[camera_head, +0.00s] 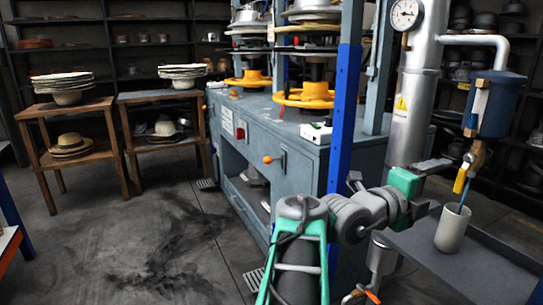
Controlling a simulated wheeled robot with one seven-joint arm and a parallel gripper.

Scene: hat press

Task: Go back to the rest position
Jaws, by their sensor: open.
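My gripper (430,187) is at the right of the middle in the head view, at the end of my grey and teal arm. Its jaws are apart, and I see nothing held between them. It is beside the left end of a dark metal tray (475,275). A light grey cup (452,230) stands upright on the tray, to the right of my gripper and apart from it. The exact gap between gripper and tray is hard to judge.
The blue-grey hat press (300,165) with a blue post (343,120) stands behind my arm. A steel cylinder with a gauge (405,14) and a blue container (497,105) rise at the right. Wooden hat stands (75,107) are at left. The left-centre floor (150,230) is clear.

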